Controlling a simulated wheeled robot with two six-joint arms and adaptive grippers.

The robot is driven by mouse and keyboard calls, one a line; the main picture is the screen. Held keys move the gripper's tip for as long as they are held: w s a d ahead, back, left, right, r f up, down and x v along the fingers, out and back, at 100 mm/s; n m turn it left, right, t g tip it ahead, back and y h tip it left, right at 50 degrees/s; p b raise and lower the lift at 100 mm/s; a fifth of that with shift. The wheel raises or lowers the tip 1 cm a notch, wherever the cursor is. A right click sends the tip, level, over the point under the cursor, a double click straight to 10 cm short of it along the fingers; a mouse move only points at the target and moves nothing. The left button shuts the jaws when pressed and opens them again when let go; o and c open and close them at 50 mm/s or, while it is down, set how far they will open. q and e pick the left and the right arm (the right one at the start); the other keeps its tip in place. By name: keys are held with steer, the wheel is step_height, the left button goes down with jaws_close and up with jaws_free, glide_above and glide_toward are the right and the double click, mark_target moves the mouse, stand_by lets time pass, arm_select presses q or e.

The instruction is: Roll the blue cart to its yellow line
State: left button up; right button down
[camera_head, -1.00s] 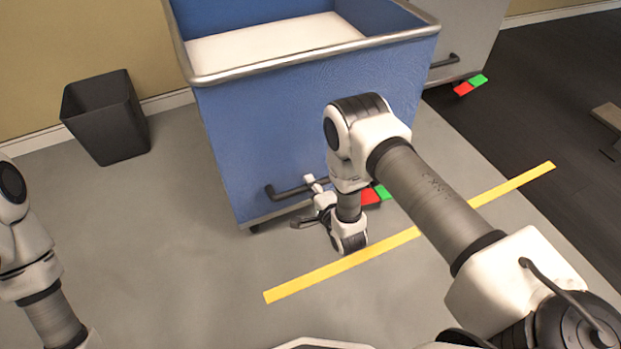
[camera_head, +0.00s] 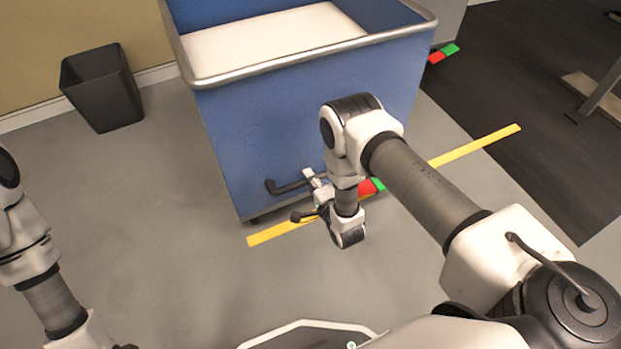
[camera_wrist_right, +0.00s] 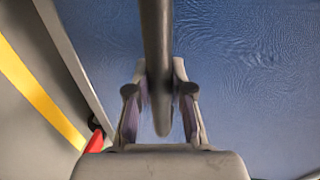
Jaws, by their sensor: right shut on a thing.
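The blue cart (camera_head: 270,130), an open tub with a grey rim, stands in front of me in the head view. A dark handle bar (camera_head: 287,187) is low on its near face. My right gripper (camera_head: 318,190) is at that bar, partly hidden by its own wrist. The right wrist view shows the gripper (camera_wrist_right: 160,95) shut on the bar (camera_wrist_right: 157,50), with the blue face behind. The yellow line (camera_head: 475,146) runs along the floor close to the cart's near lower edge, partly hidden behind my right arm. My left gripper is out of view.
A dark waste bin (camera_head: 102,90) stands by the wall at left. A red and green pedal (camera_head: 368,188) shows at the blue cart's near edge. A grey cart (camera_head: 447,25) stands behind at right. The grey floor at left is clear.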

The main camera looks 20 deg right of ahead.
steer(key=c, duration=1)
jaws_free()
steer(key=v, duration=1.2)
